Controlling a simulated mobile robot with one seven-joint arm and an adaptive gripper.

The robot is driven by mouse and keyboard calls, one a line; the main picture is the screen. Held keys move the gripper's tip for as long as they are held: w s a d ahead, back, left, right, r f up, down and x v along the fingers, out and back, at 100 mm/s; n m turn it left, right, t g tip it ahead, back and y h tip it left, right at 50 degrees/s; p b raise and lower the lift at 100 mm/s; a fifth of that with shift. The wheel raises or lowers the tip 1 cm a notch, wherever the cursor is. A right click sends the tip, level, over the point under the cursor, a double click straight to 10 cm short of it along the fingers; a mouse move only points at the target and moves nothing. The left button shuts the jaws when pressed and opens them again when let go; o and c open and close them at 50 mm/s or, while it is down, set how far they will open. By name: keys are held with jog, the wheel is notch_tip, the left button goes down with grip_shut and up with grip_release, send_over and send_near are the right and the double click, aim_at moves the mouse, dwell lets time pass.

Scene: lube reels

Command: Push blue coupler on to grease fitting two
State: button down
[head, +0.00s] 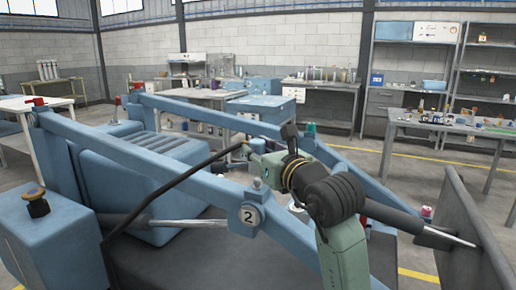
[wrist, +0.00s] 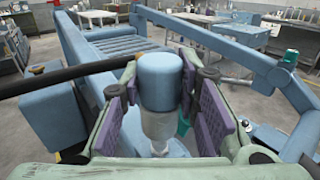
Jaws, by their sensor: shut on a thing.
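My gripper (wrist: 161,112) is shut on the blue coupler (wrist: 160,78), its purple pads on either side. The coupler has a blue top and a pale metallic lower body, and looks roughly upright. A black hose (wrist: 75,77) reaches it from the left. In the head view my gripper (head: 252,156) is above the blue beam marked 2 (head: 250,215), where a small fitting, grease fitting two (head: 257,183), stands on top. In the wrist view the coupler's lower end hides the contact area. I cannot tell whether it touches the fitting.
Blue machine beams (head: 185,110) run to both sides. A red cap (head: 38,101) is at the left and a teal cap (head: 311,128) behind my wrist. The black hose (head: 165,187) arches over the machine. A grey plate (head: 478,235) stands at the right.

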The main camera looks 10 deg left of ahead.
aim_at(258, 179)
jog(key=shift+f+b, duration=1.3)
jog(key=shift+f, duration=0.65)
jog(key=c, duration=1.2)
grip_release()
jog(key=shift+o, duration=0.2)
jog(key=shift+d, duration=0.1)
jog(key=v, duration=1.2)
jog(key=shift+s, duration=0.1)
